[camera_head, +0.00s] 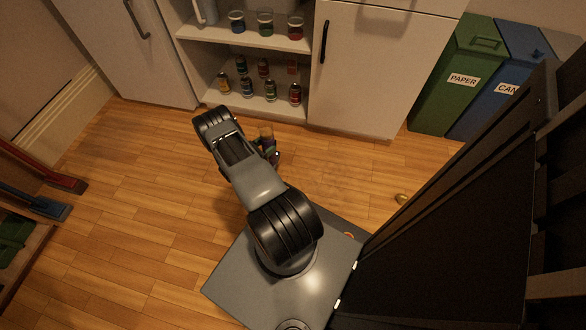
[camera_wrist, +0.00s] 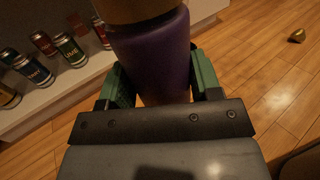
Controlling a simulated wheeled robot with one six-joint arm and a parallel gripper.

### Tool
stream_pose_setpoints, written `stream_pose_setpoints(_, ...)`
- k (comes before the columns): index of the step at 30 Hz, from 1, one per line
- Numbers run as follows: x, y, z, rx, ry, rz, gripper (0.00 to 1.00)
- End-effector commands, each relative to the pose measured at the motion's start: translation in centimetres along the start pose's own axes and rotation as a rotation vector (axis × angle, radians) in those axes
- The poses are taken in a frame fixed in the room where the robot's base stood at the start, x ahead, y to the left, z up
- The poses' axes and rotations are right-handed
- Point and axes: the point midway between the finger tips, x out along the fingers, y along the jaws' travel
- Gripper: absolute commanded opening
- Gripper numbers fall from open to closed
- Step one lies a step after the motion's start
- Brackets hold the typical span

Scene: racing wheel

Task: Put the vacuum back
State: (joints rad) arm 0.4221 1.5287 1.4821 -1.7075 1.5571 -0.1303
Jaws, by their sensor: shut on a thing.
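A purple bottle-shaped container (camera_wrist: 155,52) with a tan top, possibly a vacuum flask, is between the green fingers of my gripper (camera_wrist: 160,78) in the wrist view. The fingers are shut on its sides. Its tan top (camera_head: 265,132) shows in the head view beyond my arm, in front of the open cabinet; my arm hides much of the rest. Its top end is cut off in the wrist view. I cannot tell its height above the floor.
The open cabinet's lower shelf (camera_head: 235,101) holds several cans; its upper shelf (camera_head: 215,35) holds jars. A small gold object (camera_head: 401,198) lies on the floor. Green (camera_head: 455,80) and blue (camera_head: 492,85) bins stand at right. Red (camera_head: 60,182) and blue (camera_head: 50,208) long items are at left.

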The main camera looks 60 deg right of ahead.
Motion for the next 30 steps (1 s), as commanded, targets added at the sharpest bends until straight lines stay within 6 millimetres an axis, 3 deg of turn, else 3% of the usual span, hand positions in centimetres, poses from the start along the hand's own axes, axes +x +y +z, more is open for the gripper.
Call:
stream_pose_setpoints(6, 4.0, -3.7, -2.7, -0.001, -0.001, -0.005, 0.35)
stream_pose_setpoints(12, 6.2, -5.6, -5.7, 0.000, -0.001, -0.001, 0.35)
stream_pose_setpoints(30, 8.3, -7.5, -9.2, 0.001, -0.002, 0.001, 0.35)
